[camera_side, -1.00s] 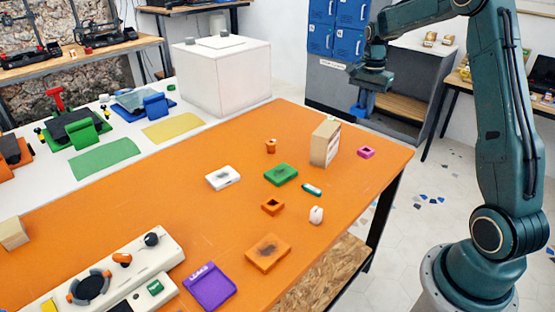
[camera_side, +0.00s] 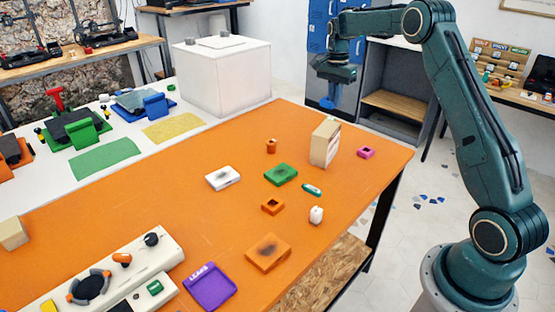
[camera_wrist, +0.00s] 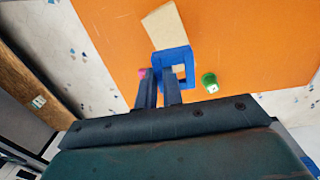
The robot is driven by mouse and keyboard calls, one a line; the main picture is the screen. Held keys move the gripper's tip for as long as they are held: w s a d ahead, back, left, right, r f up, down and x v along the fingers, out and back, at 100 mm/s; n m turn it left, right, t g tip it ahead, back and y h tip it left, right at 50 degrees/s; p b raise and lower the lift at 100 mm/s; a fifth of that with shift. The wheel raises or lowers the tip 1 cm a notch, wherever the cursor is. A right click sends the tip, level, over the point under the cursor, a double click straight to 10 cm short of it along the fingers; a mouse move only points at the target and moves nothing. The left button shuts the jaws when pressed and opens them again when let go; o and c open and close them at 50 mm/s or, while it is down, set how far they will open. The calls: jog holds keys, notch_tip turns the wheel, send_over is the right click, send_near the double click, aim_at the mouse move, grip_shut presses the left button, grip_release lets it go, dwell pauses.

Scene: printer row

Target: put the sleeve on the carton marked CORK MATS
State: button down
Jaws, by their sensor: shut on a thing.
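A pink block (camera_side: 366,152) sits right of the carton. A green block (camera_side: 281,174), teal piece (camera_side: 312,190), white tray-like block (camera_side: 223,178) and small orange cylinder (camera_side: 271,146) lie on the orange table (camera_side: 180,205). A green round thing (camera_wrist: 209,82) shows in the wrist view.

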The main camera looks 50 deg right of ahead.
aim_at(332, 130)
jog(key=shift+f, duration=3.95)
jog(key=c, duration=1.5)
grip_release()
jog(key=shift+f, duration=0.1)
jog(key=shift+c, duration=0.2)
notch_tip(332, 130, up, 12)
jog(key=shift+w, duration=0.25)
